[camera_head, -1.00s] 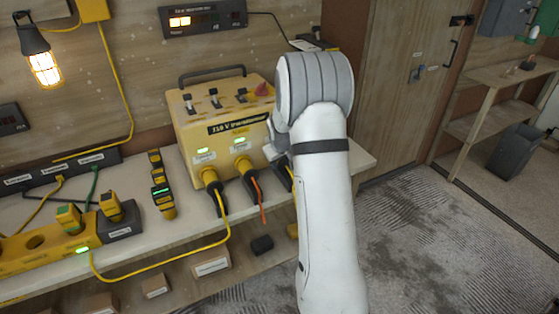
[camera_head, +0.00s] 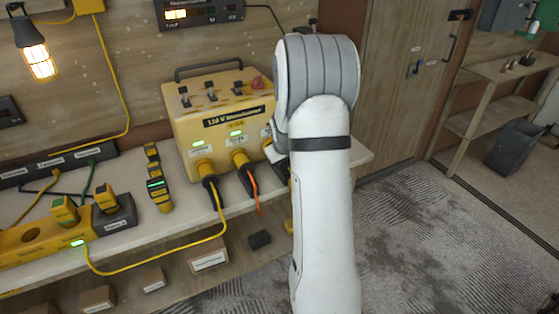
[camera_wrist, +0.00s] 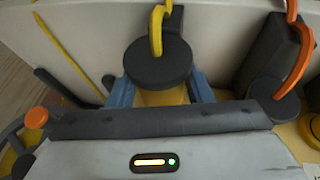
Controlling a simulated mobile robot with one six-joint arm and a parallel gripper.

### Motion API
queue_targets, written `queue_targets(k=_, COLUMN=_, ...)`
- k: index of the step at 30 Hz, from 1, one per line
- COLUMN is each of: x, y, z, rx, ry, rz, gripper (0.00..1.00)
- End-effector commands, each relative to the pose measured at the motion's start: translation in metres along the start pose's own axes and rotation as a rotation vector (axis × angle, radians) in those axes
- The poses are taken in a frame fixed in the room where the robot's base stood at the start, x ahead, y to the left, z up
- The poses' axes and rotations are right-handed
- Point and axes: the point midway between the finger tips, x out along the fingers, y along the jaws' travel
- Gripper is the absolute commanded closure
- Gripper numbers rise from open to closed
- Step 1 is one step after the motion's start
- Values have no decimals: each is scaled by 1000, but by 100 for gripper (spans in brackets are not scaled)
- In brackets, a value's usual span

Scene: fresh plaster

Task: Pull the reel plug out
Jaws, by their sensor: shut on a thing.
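My gripper (camera_wrist: 160,91) has blue fingers on both sides of a black round plug (camera_wrist: 157,66) with a yellow cable, and is shut on it. Yellow shows below the plug between the fingers; I cannot tell whether it is still seated in a socket.
Another black plug with a yellow cable (camera_head: 209,187) is in the transformer's left socket. A yellow socket strip (camera_head: 32,245) and several small yellow-black devices (camera_head: 156,180) stand on the bench to the left. The carpeted floor right of my arm is clear.

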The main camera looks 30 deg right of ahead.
Motion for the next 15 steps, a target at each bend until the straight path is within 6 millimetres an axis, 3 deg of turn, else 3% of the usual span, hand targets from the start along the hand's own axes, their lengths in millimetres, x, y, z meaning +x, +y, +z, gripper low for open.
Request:
queue_targets(k=2, x=1, y=0, z=3, rx=-1, ry=-7, rz=-1, gripper=95)
queue_targets(k=3, x=1, y=0, z=3, rx=0, ry=-7, rz=-1, gripper=52)
queue_targets(k=10, x=1, y=2, z=3, rx=4, ry=-6, rz=1, gripper=34)
queue_targets(k=15, x=1, y=3, z=3, rx=5, ry=-5, rz=1, gripper=32)
